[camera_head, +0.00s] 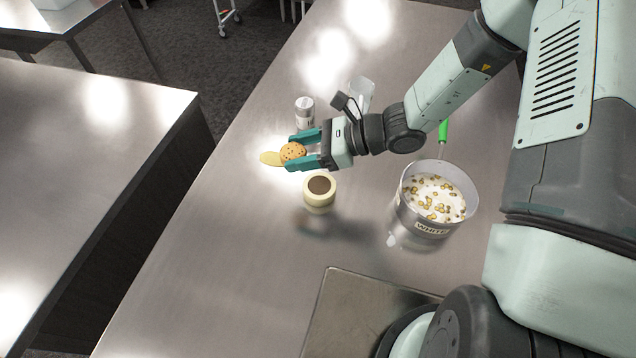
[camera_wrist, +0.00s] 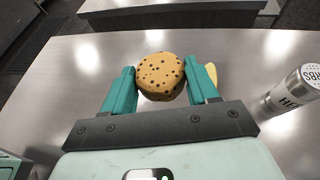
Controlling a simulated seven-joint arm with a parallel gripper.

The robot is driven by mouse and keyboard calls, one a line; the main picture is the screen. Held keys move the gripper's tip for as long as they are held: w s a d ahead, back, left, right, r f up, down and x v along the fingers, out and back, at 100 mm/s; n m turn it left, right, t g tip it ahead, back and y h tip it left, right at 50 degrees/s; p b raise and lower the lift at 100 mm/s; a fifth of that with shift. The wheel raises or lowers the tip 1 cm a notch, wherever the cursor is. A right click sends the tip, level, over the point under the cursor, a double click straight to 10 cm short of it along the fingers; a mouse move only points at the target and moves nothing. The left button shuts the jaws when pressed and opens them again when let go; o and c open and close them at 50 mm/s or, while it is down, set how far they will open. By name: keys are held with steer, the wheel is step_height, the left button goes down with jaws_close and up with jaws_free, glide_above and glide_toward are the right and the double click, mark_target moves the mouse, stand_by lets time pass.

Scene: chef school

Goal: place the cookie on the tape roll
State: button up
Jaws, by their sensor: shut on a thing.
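A round cookie with dark chips (camera_head: 293,152) is held between the two teal fingers of my gripper (camera_head: 304,150). It also shows in the wrist view (camera_wrist: 161,75), with a finger on each side of it. The tape roll (camera_head: 319,192) is cream-coloured with a dark brown centre, and it rests on the metal table below and slightly right of my gripper in the head view. The cookie is apart from the tape roll. The tape roll does not show in the wrist view.
A pale yellow flat thing (camera_head: 271,158) is left of the cookie. A labelled shaker (camera_head: 305,111) and a clear container (camera_head: 361,93) stand behind. A metal pot marked WHITE (camera_head: 432,226) is right of the tape roll. The table's left front is clear.

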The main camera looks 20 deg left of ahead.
steer(key=w+d+m+t, duration=0.1)
steer(key=d, duration=0.4)
glide_above(326, 186)
step_height(326, 186, down, 4)
steer(key=shift+f, duration=2.5)
steer(key=shift+f, duration=0.1)
steer(key=o, duration=1)
steer(key=shift+o, duration=0.2)
